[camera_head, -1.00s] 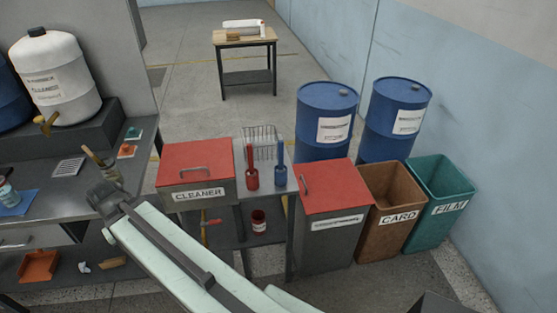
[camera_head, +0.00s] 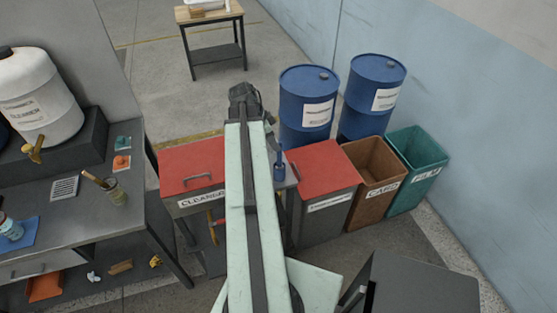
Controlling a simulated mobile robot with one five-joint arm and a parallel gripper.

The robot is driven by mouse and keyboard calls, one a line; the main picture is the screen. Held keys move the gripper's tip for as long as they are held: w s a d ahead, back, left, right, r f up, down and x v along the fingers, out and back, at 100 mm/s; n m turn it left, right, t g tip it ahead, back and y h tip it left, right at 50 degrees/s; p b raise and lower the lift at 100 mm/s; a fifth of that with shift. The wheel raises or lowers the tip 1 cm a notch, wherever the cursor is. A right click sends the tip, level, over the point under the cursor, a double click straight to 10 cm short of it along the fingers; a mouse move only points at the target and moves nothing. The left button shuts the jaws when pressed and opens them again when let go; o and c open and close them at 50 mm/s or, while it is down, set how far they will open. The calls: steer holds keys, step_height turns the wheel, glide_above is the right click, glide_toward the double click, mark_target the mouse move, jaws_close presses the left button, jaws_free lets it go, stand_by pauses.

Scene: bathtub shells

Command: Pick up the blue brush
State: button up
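The blue brush (camera_head: 280,163) stands upright with its handle up in a blue holder on a small grey table between the two red-lidded bins. My arm stretches forward across the middle of the head view, just left of the brush. My gripper (camera_head: 245,95) is at the arm's far end, above and left of the brush in the picture and apart from it. I see it from behind, and its fingers are too small and dark to tell open or shut. My arm hides the left part of the small table.
Red-lidded bins flank the small table: the cleaner bin (camera_head: 190,168) left, another (camera_head: 325,178) right. Open brown (camera_head: 375,170) and green (camera_head: 416,165) bins and blue drums (camera_head: 306,108) stand further right. A grey workbench (camera_head: 75,210) with a white jug (camera_head: 38,98) is left.

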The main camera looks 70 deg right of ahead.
mark_target(279, 153)
steer(key=b+x, duration=0.6)
steer(key=x, duration=0.1)
steer(key=shift+f, duration=0.4)
steer(key=shift+r, duration=0.2)
jaws_close()
